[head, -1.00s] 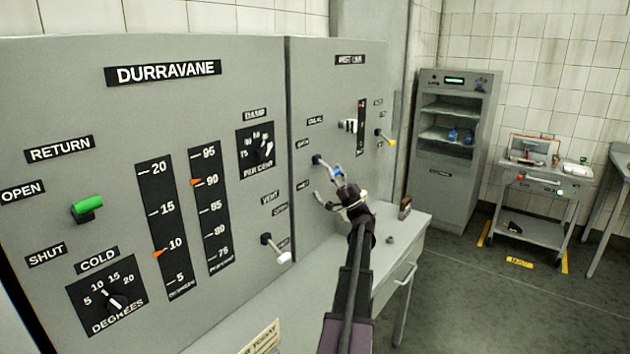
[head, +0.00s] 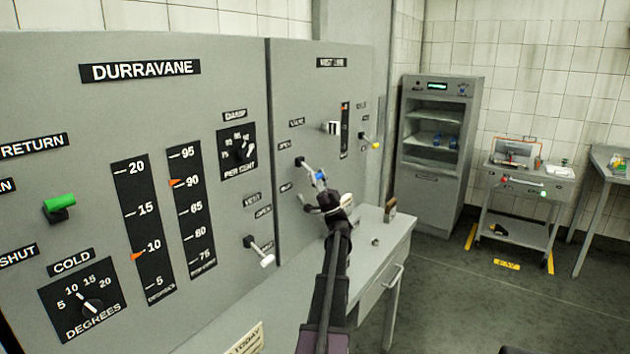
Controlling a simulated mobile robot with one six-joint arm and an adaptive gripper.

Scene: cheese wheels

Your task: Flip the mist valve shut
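The mist valve lever (head: 309,169) is on the right-hand grey panel, with a blue tip. It slants down and right from its pivot, between an upper label that seems to read OPEN (head: 285,146) and a lower label (head: 286,187) too blurred to read surely. My gripper (head: 313,193) is just below the lever, close to the blue tip; I cannot tell whether it touches. Its fingers look spread, one light tip at the left near the panel and the other by the blue tip. The gripper hides part of the panel's lower edge.
A yellow-tipped lever (head: 371,142) is right of the mist valve. The grey bench (head: 375,250) runs below.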

